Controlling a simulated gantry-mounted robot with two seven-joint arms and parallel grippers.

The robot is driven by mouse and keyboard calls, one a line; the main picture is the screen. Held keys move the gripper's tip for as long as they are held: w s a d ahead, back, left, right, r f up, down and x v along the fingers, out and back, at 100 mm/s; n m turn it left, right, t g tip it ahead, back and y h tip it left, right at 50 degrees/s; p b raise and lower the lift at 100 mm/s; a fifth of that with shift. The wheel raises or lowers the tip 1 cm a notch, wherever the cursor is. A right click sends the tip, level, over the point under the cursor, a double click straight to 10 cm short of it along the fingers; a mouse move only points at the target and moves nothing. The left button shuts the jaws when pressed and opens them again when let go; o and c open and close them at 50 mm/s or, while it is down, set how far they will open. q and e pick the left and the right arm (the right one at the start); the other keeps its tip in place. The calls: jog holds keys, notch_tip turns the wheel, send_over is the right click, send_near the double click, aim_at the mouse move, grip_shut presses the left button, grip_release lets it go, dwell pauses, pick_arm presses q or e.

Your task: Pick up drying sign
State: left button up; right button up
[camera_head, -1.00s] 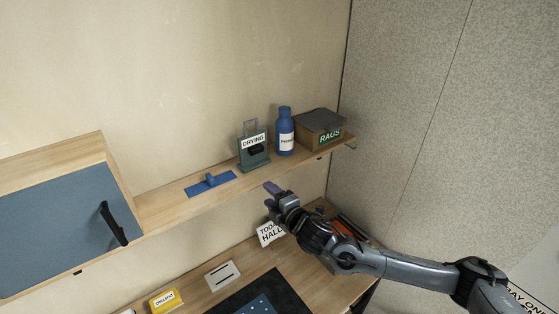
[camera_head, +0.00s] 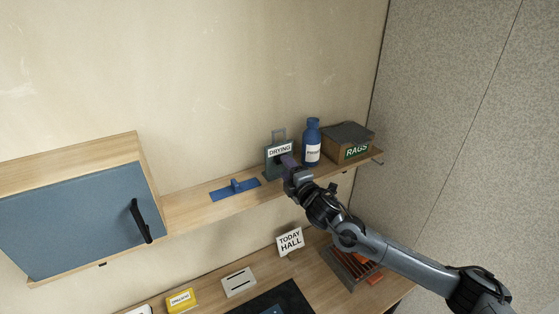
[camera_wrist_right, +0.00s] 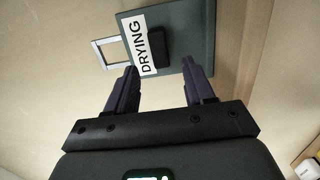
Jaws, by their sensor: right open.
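The drying sign (camera_head: 279,150) is a dark green-grey plate with a white DRYING label and a metal loop on top. It stands upright on the wooden shelf in the head view. In the right wrist view the sign (camera_wrist_right: 193,28) appears turned sideways, with a black block on its face. My right gripper (camera_head: 287,162) is at the sign's front, partly covering its lower right. In the right wrist view its two dark purple fingers (camera_wrist_right: 160,88) are apart, pointing at the black block, with nothing between them. My left gripper is not in view.
A blue bottle (camera_head: 312,145) and a RAGS box (camera_head: 348,143) stand right of the sign on the shelf (camera_head: 190,211). A blue piece (camera_head: 234,189) lies left of it. A blue-doored cabinet (camera_head: 70,215) is further left. A TODAY HALL card (camera_head: 290,241) stands on the desk below.

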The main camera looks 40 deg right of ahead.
aim_at(280, 162)
jog(key=w, duration=0.1)
jog(key=w+p, duration=0.1)
jog(key=w, duration=0.1)
jog(key=shift+d+r, duration=0.1)
jog(key=shift+d, duration=0.1)
jog(key=shift+w+d, duration=0.1)
jog(key=shift+w, duration=0.45)
jog(key=shift+c, duration=1.1)
grip_shut()
